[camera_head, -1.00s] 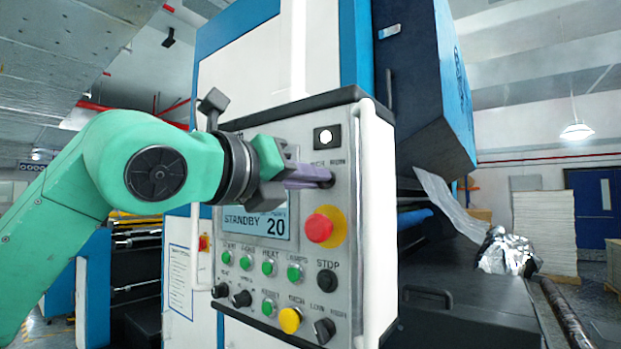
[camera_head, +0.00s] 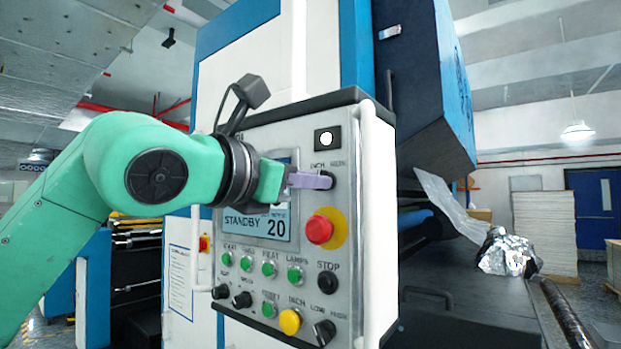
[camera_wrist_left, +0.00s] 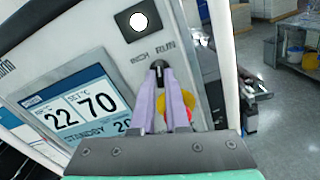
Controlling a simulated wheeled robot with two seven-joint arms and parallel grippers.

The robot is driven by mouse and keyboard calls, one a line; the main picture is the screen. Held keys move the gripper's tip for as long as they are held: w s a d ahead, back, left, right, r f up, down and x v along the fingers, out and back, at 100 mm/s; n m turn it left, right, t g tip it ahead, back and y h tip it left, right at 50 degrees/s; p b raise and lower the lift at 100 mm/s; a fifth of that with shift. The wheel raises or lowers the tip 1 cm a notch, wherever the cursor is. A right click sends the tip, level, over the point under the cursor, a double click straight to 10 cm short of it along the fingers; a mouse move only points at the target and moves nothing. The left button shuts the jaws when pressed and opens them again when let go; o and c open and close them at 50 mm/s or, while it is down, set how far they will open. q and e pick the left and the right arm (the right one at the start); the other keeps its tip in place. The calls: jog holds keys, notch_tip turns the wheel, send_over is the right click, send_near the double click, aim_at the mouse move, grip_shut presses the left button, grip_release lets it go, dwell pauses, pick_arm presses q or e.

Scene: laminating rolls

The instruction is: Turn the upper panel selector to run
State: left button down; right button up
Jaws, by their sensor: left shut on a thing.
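The upper panel selector (camera_wrist_left: 158,68) is a small black knob under the labels INCH and RUN, at the panel's upper right. In the head view the selector (camera_head: 327,178) is partly covered by my left gripper (camera_head: 315,181). The purple fingers of my left gripper (camera_wrist_left: 163,85) are shut on the selector in the wrist view. The gripper has rolled relative to the panel, so the panel looks tilted in the wrist view. Which label the knob points to is hard to tell. The display (camera_head: 255,226) reads STANDBY and 20. My right gripper is not in view.
A red emergency button (camera_head: 319,229) on a yellow base sits just below the selector. Several green buttons, a black STOP button (camera_head: 327,281) and black knobs lie lower. A white vertical bar (camera_head: 376,220) runs along the panel's right edge.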

pick_arm(q)
jog(key=shift+m, duration=1.2)
jog(key=c, duration=0.9)
grip_release()
jog(key=b+v, duration=0.5)
jog(key=v, duration=0.9)
jog(key=shift+s+a, duration=0.15)
jog(key=shift+s, duration=0.05)
